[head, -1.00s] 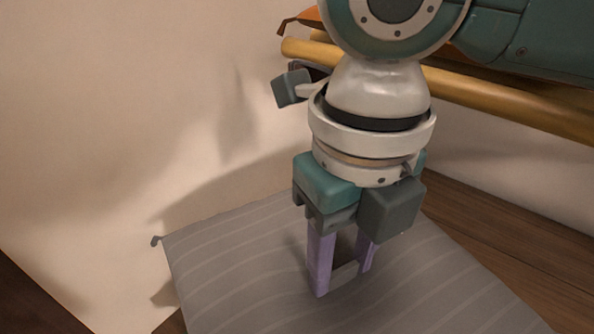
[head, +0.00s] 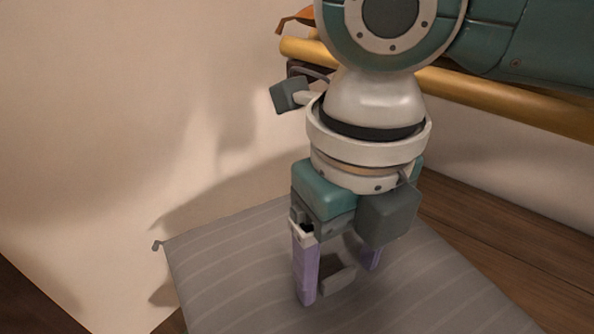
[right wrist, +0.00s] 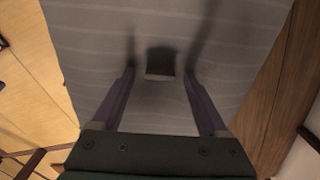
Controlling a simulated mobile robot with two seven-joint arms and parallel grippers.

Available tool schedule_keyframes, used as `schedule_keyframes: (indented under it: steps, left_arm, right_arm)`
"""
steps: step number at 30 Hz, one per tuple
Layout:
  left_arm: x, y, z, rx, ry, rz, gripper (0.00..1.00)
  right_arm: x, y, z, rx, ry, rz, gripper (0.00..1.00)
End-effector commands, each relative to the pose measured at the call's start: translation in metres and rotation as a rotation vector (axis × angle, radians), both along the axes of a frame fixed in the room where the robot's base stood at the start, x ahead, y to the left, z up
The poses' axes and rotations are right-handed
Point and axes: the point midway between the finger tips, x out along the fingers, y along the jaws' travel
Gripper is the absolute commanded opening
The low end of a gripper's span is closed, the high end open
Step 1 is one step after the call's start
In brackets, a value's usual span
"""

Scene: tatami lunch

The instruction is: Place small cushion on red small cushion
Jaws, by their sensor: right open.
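A grey striped cushion (head: 230,285) lies flat below my right gripper, with a small tie at its far left corner. It also fills most of the right wrist view (right wrist: 100,40). My right gripper (head: 340,281) points down over it, its purple fingers apart on either side of a small grey block-like piece (head: 338,279) on the cushion. This piece shows between and beyond the fingertips in the right wrist view (right wrist: 160,64). I cannot tell if the fingertips touch the cushion. No clearly red cushion shows. My left gripper is out of view.
A pale wall (head: 130,120) rises at the left. A yellow rail (head: 500,103) runs behind my arm, with an orange piece of fabric (head: 297,20) above it, mostly hidden. Dark wooden boards (head: 500,235) lie to the right of the grey cushion.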

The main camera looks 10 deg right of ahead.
Motion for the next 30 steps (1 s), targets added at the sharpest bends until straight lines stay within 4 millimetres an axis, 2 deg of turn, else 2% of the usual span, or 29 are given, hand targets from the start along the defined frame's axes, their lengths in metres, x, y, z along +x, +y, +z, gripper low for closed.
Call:
schedule_keyframes:
  steps: [12, 15, 21, 30]
  left_arm:
    - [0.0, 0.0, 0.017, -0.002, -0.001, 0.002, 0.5]
    - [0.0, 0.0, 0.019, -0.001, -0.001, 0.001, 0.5]
    - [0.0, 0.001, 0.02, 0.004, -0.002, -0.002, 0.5]
    - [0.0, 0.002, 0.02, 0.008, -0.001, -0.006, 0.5]
  right_arm:
    - [0.001, 0.0, 0.087, 0.002, -0.005, 0.0, 0.77]
    - [0.001, 0.0, 0.103, 0.001, -0.004, -0.001, 0.77]
    - [0.001, 0.0, 0.118, 0.001, -0.001, -0.002, 0.77]
    - [0.0, 0.0, 0.118, 0.001, 0.0, -0.002, 0.77]
